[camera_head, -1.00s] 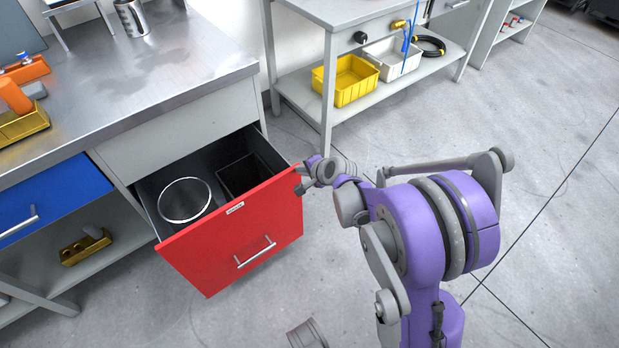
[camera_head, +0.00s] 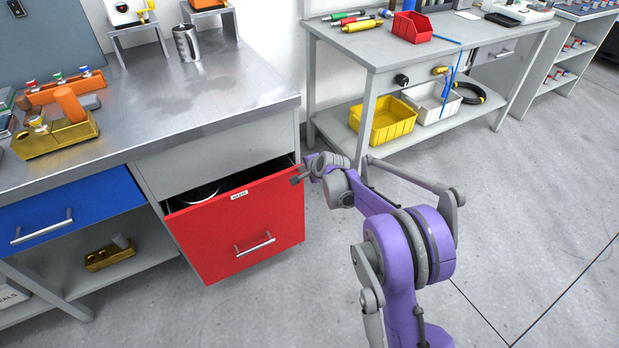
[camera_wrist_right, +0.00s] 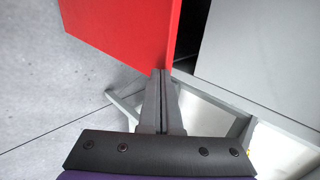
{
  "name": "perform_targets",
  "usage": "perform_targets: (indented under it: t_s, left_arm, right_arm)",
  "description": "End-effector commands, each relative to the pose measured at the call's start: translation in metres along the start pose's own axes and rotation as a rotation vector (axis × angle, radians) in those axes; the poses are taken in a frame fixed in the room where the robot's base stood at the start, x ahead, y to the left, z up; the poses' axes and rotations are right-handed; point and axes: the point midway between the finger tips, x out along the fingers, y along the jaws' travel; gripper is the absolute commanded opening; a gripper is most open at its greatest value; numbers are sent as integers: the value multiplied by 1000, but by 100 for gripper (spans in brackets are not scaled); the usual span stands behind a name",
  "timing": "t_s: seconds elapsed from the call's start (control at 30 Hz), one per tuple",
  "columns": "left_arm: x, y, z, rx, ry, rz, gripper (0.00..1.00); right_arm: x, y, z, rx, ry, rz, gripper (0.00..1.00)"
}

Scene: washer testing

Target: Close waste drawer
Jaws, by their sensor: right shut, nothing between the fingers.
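The red waste drawer (camera_head: 238,229) has a silver bar handle and a small white label. It stands partly open under the metal-topped workbench, with a dark gap and part of a round bin rim (camera_head: 199,193) showing behind its front. My right gripper (camera_head: 297,178) is at the drawer front's upper right edge, shut with nothing held. In the right wrist view its closed fingers (camera_wrist_right: 162,76) point at the red front's edge beside the gap; I cannot tell whether they touch it. My left gripper is not in view.
A closed-looking blue drawer (camera_head: 70,215) is to the left. The workbench top (camera_head: 200,100) bears a metal mug (camera_head: 187,43) and orange and yellow holders. A second table with a yellow bin (camera_head: 384,121) stands behind right. The floor at right is clear.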

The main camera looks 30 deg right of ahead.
Motion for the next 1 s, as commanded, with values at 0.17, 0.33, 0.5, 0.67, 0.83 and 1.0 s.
perform_targets:
  t_s: [0.17, 0.33, 0.5, 0.67, 0.83, 1.0]
  left_arm:
    - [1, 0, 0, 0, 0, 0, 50]
    - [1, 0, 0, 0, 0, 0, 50]
    - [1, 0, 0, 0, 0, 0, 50]
    - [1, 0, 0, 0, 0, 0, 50]
    - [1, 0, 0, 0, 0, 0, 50]
    - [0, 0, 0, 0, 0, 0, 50]
  right_arm:
    - [11, -10, 0, 0, -1, 0, 0]
    - [14, -13, 0, 0, 0, 0, 0]
    - [15, -14, 0, 0, 0, 0, 0]
    - [15, -14, 0, 0, 0, 0, 0]
    - [15, -14, 0, 0, 0, 0, 0]
    - [10, -10, 0, -2, -2, 0, 0]
